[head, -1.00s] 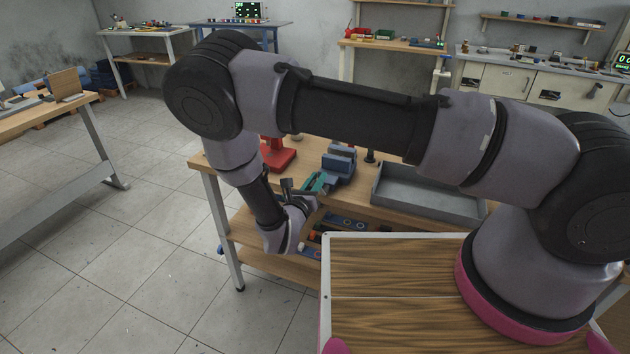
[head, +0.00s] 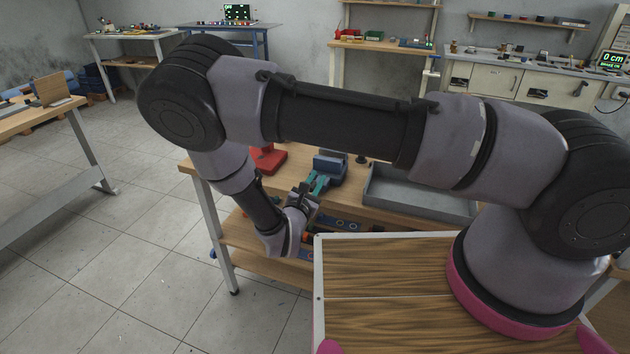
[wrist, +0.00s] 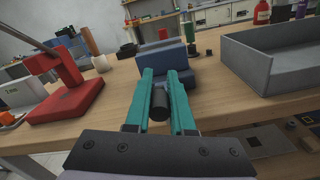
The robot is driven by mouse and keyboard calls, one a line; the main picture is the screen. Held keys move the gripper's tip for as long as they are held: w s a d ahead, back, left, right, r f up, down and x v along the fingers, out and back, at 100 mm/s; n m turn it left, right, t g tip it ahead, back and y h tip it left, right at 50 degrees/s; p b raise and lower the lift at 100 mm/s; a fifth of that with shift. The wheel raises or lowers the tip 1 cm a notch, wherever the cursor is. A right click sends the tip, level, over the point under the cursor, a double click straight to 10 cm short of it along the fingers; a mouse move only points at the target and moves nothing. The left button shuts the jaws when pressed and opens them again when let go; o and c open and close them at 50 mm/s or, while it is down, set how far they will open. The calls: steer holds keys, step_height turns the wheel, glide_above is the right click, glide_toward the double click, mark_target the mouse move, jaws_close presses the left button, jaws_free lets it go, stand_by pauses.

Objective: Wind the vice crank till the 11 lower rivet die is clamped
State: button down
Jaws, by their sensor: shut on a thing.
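The blue vice (head: 330,163) stands at the bench's near edge; in the wrist view it (wrist: 166,64) is straight ahead of my gripper. My gripper (wrist: 160,98) has teal fingers closed on the dark round grip of the vice crank (wrist: 159,106), at the vice's near side. In the head view my gripper (head: 318,184) is just in front of the vice, partly hidden by my wrist. The crank's arm is hidden behind the fingers. I cannot make out the 11 lower rivet die or how the jaws stand against it.
A red press (wrist: 66,92) stands left of the vice. A grey tray (wrist: 275,55) lies to the right. A small dark post (wrist: 190,53) stands beside the vice. Parts lie on the shelf below the wooden bench top (wrist: 120,103).

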steer(key=shift+f, duration=0.1)
steer(key=c, duration=0.8)
jaws_free()
steer(key=v, duration=1.1)
